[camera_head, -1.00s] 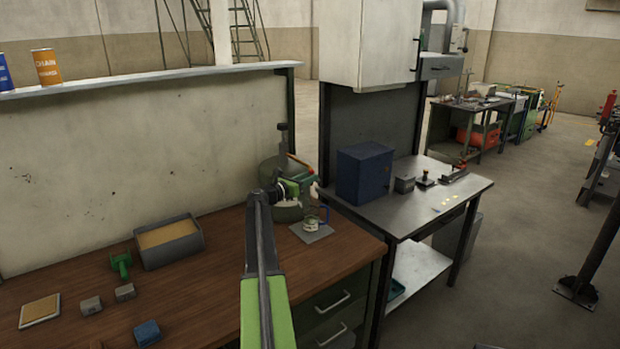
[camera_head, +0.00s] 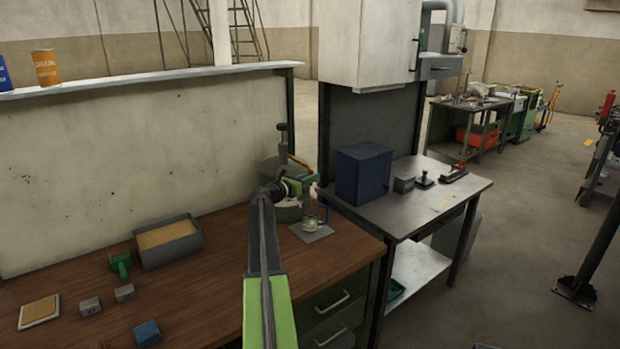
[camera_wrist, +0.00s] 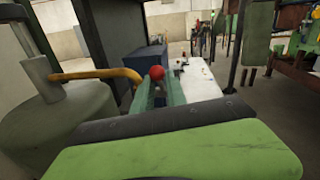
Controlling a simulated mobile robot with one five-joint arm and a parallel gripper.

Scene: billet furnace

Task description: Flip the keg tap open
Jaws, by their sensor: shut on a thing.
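The keg (camera_head: 283,172) is a grey-green drum at the back right of the wooden bench, partly hidden behind my arm. In the wrist view the keg (camera_wrist: 78,125) fills the left side, with a grey upright pump (camera_wrist: 38,72) and an orange hose (camera_wrist: 98,75) leading right. The tap's red ball knob (camera_wrist: 157,72) shows at the end of the hose, between the teal-green fingers of my gripper (camera_wrist: 159,88). My gripper (camera_head: 303,187) is shut on the tap lever, in front of the keg. The tap body is mostly hidden. A clear mug (camera_head: 311,224) with a blue handle stands below.
The mug stands on a grey mat (camera_head: 322,237). A grey tray (camera_head: 168,243), a green part (camera_head: 120,264) and small blocks lie left on the bench. A blue box (camera_head: 363,173) stands on the metal table to the right.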

